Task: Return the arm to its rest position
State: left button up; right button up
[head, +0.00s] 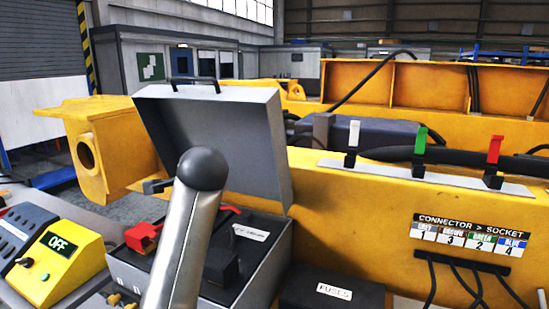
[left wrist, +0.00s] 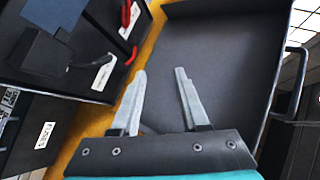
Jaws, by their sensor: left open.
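My left gripper (left wrist: 161,74) shows in the left wrist view with its two fingers spread and nothing between them. It points towards the inner face of the raised grey lid (left wrist: 215,50) of a box. In the head view a silver shaft with a dark round end (head: 203,168) stands in front of that box; I cannot make out the left gripper's fingers there. My right gripper is in neither view.
The yellow control box (head: 62,262) reads OFF. A black fuses box (head: 333,294) sits at the right. A yellow beam (head: 370,205) carries white, green and red clips.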

pick_arm(q)
jog(key=s+f+n+g+h, duration=0.1)
jog(key=s+f+n+g, duration=0.1)
jog(key=s+f, duration=0.75)
jog(key=s+f+n+g+h, duration=0.1)
jog(key=s+f+n+g, duration=0.15)
jog(key=s+f, duration=0.7)
jog(key=s+f+n+g+h, duration=0.1)
jog(key=s+f+n+g, duration=0.15)
jog(key=s+f, duration=0.55)
jog(key=s+f+n+g+h, duration=0.1)
jog(key=s+f+n, duration=0.3)
jog(key=s, duration=0.9)
notch_tip(320, 180, down, 31)
jog(key=s+m+g+b, duration=0.1)
jog(key=s+g+b, duration=0.1)
jog(key=b, duration=0.6)
jog(key=s+a+f+b, duration=0.1)
jog(key=s+f+b, duration=0.2)
jog(key=s+f, duration=0.4)
jog(key=s+a+f+g+b, duration=0.1)
jog(key=s+f+b, duration=0.2)
jog(key=s+f, duration=0.5)
notch_tip(320, 180, down, 5)
jog(key=shift+a+r+m, duration=0.1)
jog(key=shift+a+m, duration=0.15)
jog(key=shift+m, duration=0.05)
